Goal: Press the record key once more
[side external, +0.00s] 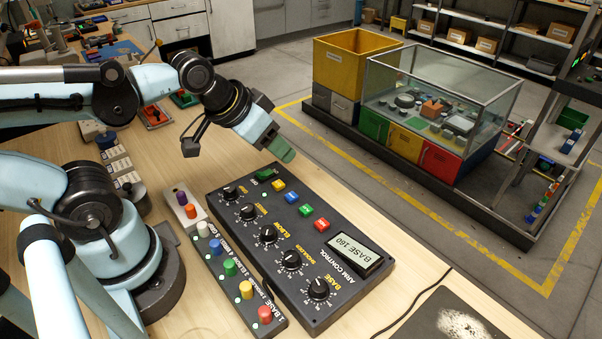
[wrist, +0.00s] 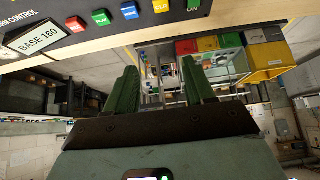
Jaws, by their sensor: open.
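The record key is the red key (side external: 321,225) on the black arm control box (side external: 225,205), at the end of a row of coloured keys nearest the display. In the wrist view the red key (wrist: 75,24) is at the upper left; its label is too small to read surely. My gripper (side external: 281,149) hangs in the air by the box's far end, apart from the keys. In the wrist view its two green fingers (wrist: 162,85) stand apart with nothing between them. The display (side external: 355,250) reads BASE 160.
Beside the red key are a green key (side external: 305,210), a blue key (side external: 291,197) and a yellow key (side external: 278,184). Several knobs line the box. A strip of coloured pegs (side external: 230,267) lies along its left side. A glass case (side external: 440,100) stands beyond the bench.

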